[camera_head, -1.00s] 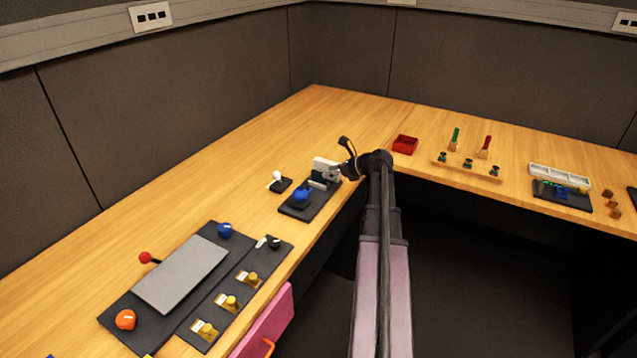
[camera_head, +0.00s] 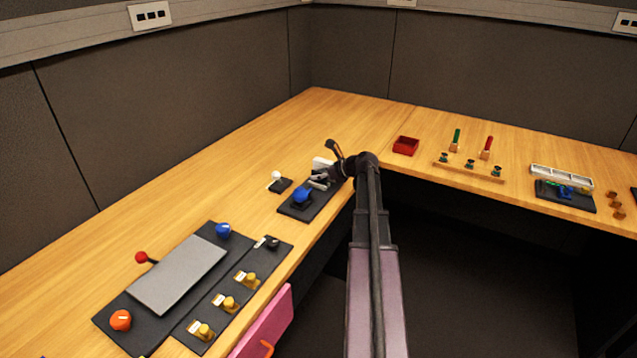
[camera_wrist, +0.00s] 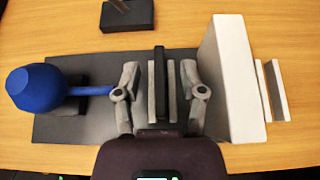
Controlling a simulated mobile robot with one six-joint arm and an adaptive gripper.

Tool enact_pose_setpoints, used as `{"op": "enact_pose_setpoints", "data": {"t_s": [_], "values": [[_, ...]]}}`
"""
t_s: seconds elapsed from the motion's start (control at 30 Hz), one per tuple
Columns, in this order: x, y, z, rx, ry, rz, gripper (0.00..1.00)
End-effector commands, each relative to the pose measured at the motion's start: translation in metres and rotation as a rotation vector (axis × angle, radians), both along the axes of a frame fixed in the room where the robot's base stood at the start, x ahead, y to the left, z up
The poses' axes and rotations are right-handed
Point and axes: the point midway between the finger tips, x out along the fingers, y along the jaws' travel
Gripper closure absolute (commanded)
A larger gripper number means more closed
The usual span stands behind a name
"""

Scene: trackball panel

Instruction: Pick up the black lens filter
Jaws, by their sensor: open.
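In the wrist view a thin black upright plate, which looks like the black lens filter (camera_wrist: 159,67), stands between two grey holder walls (camera_wrist: 171,92) on a dark panel (camera_wrist: 80,127). My gripper (camera_wrist: 160,95) is open, with one finger on each side of the holder and a small gap visible on both sides. Nothing is held. In the head view my gripper (camera_head: 326,178) is over the right part of the same panel (camera_head: 300,212). The filter cannot be made out there, as my wrist and gripper crowd it.
A blue ball (camera_wrist: 35,88) on a rod is left of my gripper, and a tall white block (camera_wrist: 228,80) stands close on the right. A black base (camera_wrist: 126,16) with a post lies behind. A red tray (camera_head: 405,146) stands farther right.

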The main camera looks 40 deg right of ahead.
Motion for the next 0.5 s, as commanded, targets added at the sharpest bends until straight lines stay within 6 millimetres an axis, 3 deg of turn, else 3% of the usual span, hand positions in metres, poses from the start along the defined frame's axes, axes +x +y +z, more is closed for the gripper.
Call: {"op": "enact_pose_setpoints", "data": {"t_s": [0.47, 0.5], "values": [[-0.0004, 0.0000, 0.0004, 0.000, 0.000, 0.000, 0.47], [-0.0004, 0.0000, 0.0004, 0.000, 0.000, 0.000, 0.59]]}}
